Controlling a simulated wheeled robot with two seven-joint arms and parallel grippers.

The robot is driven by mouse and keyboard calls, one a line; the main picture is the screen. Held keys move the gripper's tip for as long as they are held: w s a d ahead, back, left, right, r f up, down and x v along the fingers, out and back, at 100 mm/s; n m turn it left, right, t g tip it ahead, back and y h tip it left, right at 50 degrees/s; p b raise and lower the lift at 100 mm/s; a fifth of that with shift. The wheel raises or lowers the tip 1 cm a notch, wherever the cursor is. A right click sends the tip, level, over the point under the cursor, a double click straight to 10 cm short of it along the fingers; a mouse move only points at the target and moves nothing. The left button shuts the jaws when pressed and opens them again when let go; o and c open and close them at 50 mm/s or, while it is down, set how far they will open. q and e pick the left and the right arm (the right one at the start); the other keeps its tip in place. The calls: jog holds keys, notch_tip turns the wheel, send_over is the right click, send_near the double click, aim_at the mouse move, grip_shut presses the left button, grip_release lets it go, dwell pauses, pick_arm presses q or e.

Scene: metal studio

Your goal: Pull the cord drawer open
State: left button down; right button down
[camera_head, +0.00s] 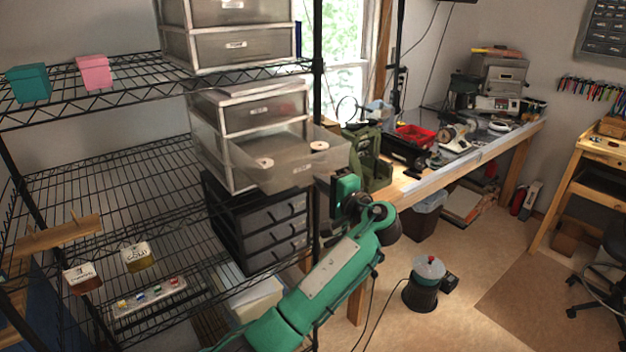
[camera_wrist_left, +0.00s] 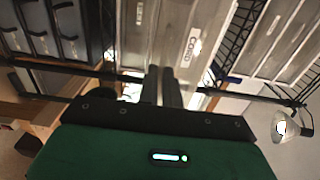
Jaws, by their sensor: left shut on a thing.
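The cord drawer (camera_head: 285,174) is a translucent grey drawer in a white-framed unit on the middle wire shelf. In the head view it stands pulled well out of its frame, with two round spools (camera_head: 266,163) inside. Its "CORD" label (camera_wrist_left: 188,50) shows in the left wrist view. My left gripper (camera_head: 325,183) is at the drawer's front, reached from the lower right. In the left wrist view its dark fingers (camera_wrist_left: 163,80) are shut at the drawer front beside the label; the part they grip is mostly hidden. My right gripper is not in view.
A shut drawer (camera_head: 250,112) sits above the cord drawer. A black drawer unit (camera_head: 262,232) stands below and to the left. A black shelf post (camera_head: 317,60) rises close to the open drawer. A workbench (camera_head: 470,155) with tools lies to the right.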

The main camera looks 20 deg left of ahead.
pick_arm(q)
jog(key=shift+v, duration=1)
jog(key=c, duration=1.6)
grip_release()
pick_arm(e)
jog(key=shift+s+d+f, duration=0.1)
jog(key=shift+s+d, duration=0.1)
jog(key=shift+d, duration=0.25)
